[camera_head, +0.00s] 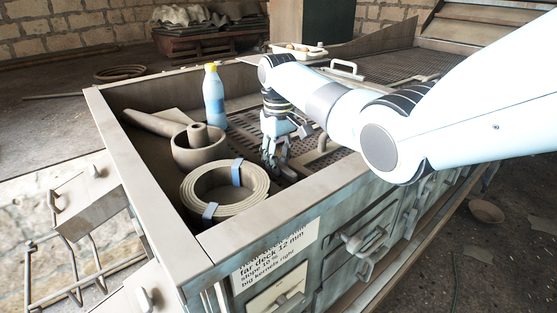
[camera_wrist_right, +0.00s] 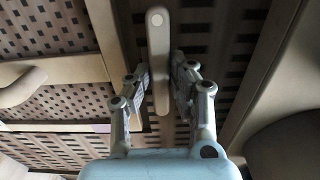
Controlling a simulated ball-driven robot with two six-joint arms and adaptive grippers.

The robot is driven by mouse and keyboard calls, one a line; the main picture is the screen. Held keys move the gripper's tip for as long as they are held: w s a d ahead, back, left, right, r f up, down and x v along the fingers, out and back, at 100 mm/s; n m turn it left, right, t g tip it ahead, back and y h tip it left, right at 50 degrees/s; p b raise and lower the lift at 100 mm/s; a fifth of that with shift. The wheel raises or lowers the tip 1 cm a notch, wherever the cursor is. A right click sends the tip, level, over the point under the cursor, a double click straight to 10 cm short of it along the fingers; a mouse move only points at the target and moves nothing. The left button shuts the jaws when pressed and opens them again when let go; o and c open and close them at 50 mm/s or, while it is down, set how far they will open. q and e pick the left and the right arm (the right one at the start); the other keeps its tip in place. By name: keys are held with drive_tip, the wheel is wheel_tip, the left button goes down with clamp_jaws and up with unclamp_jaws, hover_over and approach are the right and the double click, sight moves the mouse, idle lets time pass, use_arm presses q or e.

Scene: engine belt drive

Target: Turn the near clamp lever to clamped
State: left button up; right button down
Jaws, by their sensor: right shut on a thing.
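In the wrist view the clamp lever (camera_wrist_right: 157,45) is a beige-grey bar with rounded ends and a small dot near its far end. It lies along the line of view over a slotted deck (camera_wrist_right: 65,105). My right gripper (camera_wrist_right: 168,88) has one finger on each side of the lever's near part and is shut on it. In the head view my right gripper (camera_head: 275,162) points down into the deck box beside a coiled belt; the lever is hidden there or too small to tell. My left gripper is not in view.
The box's near rim (camera_head: 290,213) runs in front. Another handle (camera_wrist_right: 22,86) rises at left.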

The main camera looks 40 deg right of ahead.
drive_tip(key=shift+r+m+p, duration=0.1)
drive_tip(key=shift+m+p, duration=1.2)
drive_tip(key=shift+m, duration=0.1)
drive_tip(key=m+p, duration=0.2)
drive_tip(key=m, duration=0.2)
drive_tip(key=shift+m, duration=0.3)
drive_tip(key=m+p, duration=0.2)
drive_tip(key=m, duration=0.3)
drive_tip(key=m+p, duration=0.1)
drive_tip(key=m, duration=0.4)
drive_tip(key=shift+m, duration=0.3)
drive_tip(key=c, duration=1.2)
unclamp_jaws()
